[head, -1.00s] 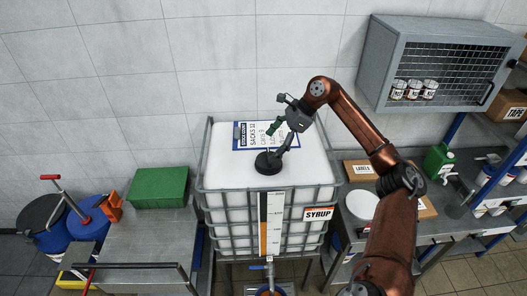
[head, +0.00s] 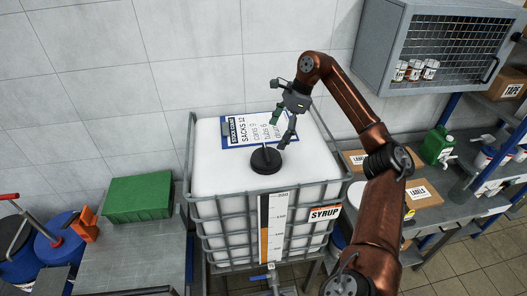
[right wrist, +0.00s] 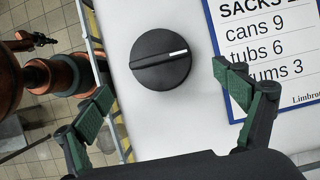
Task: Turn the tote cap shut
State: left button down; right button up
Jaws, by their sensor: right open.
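The tote cap (head: 266,160) is a round black cap on top of the white caged tote (head: 215,175), which carries a SYRUP label. In the right wrist view the cap (right wrist: 160,60) shows a raised bar across it with a white mark at its right end. My right gripper (head: 281,126) is open and empty, above and just behind the cap in the head view. In the right wrist view its green-padded fingers (right wrist: 160,83) are spread wide, with the cap beyond and between them, apart from both. My left gripper is not in view.
A blue-edged stock sheet (head: 240,131) lies on the tote behind the cap. A green box (head: 138,198) stands on the bench at left. A bench with boxes (head: 425,192) and a wall cabinet (head: 440,50) are at right. A blue valve (head: 260,277) is at the tote's lower front.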

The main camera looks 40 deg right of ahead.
aim_at(267, 152)
jog(key=shift+a+f, duration=0.2)
jog(key=shift+f, duration=0.2)
jog(key=x, duration=0.2)
jog(key=p+x, duration=0.1)
jog(key=x, duration=0.3)
jog(key=shift+w+a+r, duration=0.15)
jog(key=shift+w+a, duration=0.05)
jog(key=shift+a, duration=0.1)
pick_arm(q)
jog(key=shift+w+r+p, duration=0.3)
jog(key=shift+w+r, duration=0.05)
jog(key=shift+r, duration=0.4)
pick_arm(e)
jog(key=shift+s+f, duration=0.1)
jog(key=shift+f, duration=0.25)
jog(key=shift+c, duration=0.3)
jog(key=c, duration=1.1)
